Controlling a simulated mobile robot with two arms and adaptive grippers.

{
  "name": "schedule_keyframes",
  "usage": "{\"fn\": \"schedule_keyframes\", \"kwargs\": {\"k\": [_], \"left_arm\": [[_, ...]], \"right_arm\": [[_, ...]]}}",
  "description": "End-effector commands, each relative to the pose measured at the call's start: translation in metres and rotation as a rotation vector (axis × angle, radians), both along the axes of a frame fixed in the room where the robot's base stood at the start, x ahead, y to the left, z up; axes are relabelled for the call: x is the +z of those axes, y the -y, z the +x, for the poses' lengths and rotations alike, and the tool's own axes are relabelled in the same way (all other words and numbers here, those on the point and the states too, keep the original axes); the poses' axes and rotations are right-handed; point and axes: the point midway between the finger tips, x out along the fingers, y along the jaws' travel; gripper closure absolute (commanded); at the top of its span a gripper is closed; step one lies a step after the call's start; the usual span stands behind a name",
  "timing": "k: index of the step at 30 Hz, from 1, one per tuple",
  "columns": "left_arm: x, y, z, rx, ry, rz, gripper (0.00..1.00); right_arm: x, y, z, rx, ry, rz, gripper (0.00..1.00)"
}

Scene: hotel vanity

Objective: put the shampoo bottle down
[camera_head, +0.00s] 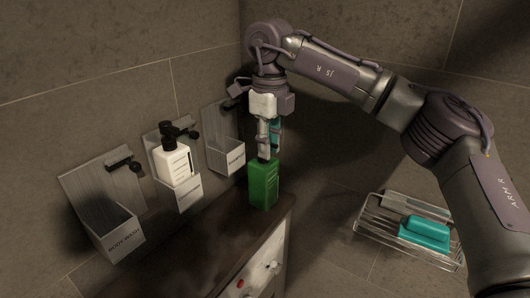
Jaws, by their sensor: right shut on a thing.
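The shampoo bottle looks to be the green bottle (264,185), upright at the right end of the dark vanity top (200,248). My right gripper (264,153) points down over it and is shut on its top. The bottle's base looks to be at the vanity surface, but I cannot tell whether it rests there or hangs just above. The fingers hide the bottle's cap. My left gripper is not in view.
Wall holders stand behind the vanity: an empty one labelled body wash (118,236), one with a white pump bottle (174,163), and another (226,155) near the corner. A wire rack (367,222) with a teal item (424,233) is at right.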

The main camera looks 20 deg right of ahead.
Motion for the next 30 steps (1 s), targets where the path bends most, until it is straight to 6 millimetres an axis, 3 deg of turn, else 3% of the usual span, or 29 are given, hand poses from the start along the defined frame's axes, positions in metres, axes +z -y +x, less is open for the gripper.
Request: {"fn": "schedule_keyframes", "kwargs": {"k": [5,13,26,27,30], "left_arm": [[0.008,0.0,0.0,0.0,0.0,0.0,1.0],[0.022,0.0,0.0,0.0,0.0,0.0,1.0],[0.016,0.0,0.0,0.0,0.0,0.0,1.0],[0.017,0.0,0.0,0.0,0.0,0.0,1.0],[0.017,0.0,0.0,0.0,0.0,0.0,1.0]], "right_arm": [[-0.009,-0.006,0.007,-0.001,0.0,-0.001,1.0],[-0.043,-0.006,0.007,0.0,0.001,0.0,1.0],[-0.051,-0.006,0.007,0.0,0.003,0.0,1.0],[-0.051,-0.006,0.007,0.0,0.002,-0.001,0.73],[-0.051,-0.006,0.006,0.0,0.001,-0.001,0.57]]}}
